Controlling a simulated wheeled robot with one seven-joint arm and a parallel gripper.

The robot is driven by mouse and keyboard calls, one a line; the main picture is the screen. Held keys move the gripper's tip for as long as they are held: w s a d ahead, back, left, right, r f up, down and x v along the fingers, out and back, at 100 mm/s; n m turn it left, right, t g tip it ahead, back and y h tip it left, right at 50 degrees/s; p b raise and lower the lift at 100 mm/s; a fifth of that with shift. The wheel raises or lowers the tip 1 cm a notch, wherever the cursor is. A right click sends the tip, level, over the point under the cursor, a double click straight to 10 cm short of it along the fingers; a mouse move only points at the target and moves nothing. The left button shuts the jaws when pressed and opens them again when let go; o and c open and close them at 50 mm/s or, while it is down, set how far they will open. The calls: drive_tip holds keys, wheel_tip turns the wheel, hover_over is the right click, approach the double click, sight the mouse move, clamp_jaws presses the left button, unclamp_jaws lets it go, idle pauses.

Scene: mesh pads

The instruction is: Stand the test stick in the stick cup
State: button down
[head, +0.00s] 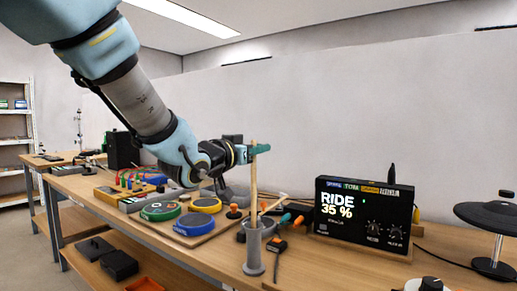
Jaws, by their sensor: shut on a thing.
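The test stick (254,190) is a thin, pale wooden rod, upright or nearly so. My gripper (258,149), with green fingers, is shut on it near its top end. The stick cup (254,252) is a narrow grey cylinder with a wider foot, near the front edge of the bench. The stick's lower end meets the cup's mouth in the picture. I cannot tell whether it is inside the cup or just behind or above the rim.
Tools, including an orange-and-black one (277,245), lie close beside the cup. A black display box (364,215) stands to the right. Round pads, green (160,211) and blue (194,225), lie to the left.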

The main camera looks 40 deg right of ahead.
drive_tip(key=shift+f, duration=0.15)
drive_tip(key=c, duration=0.8)
unclamp_jaws()
drive_tip(key=b+v, duration=0.1)
drive_tip(key=v, duration=1)
drive_tip(key=shift+d, duration=0.1)
